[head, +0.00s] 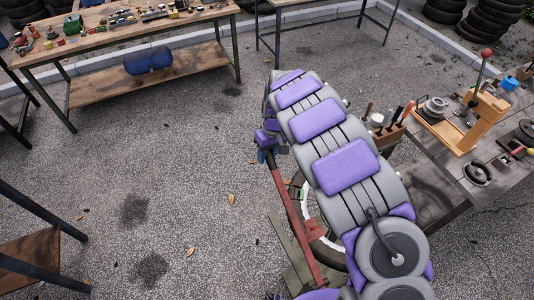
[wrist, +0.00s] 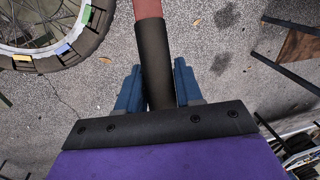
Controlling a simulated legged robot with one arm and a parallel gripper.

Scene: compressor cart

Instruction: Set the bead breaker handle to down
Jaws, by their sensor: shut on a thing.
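The bead breaker handle (head: 287,208) is a long red bar with a black grip at its end. In the head view it runs from my gripper (head: 265,155) down and to the right, past my grey and purple arm. In the wrist view the black grip (wrist: 154,55) lies between the blue fingers of my gripper (wrist: 152,90), which is shut on it. The red bar continues beyond the top edge there. My arm hides much of the bead breaker in the head view, so the handle's lower end is unclear.
A spoked wheel with a tyre (wrist: 52,55) lies beside the handle. At right, a workbench (head: 428,190) carries a wooden press stand (head: 484,122) and metal parts. A wooden table (head: 120,48) with small items stands at upper left.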

